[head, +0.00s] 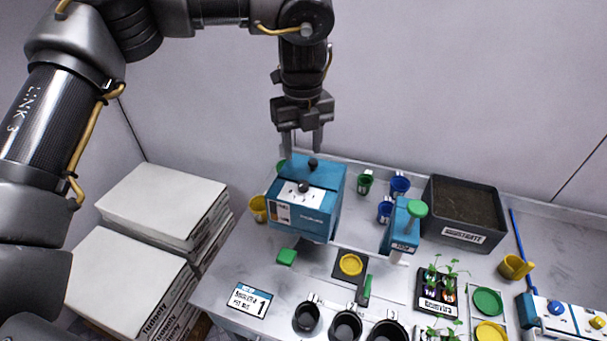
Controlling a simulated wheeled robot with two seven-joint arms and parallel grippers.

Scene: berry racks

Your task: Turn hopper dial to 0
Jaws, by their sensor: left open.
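A blue box-shaped machine (325,208), which looks like the hopper, stands at the back left of the bench. Its top has a white plate with a black knob (303,187), and a second black knob (312,163) sits behind it. The dial marks are too small to read. My left gripper (302,146) points down above the machine's back edge, open and empty, its fingers apart from the knobs. My right gripper is out of view.
A smaller blue device with a green knob (417,208) stands to the right, before a dark substrate tray (460,236). Yellow, green and blue cups surround the machine. Black pots (346,327) line the front. White boxes (155,205) are stacked at left.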

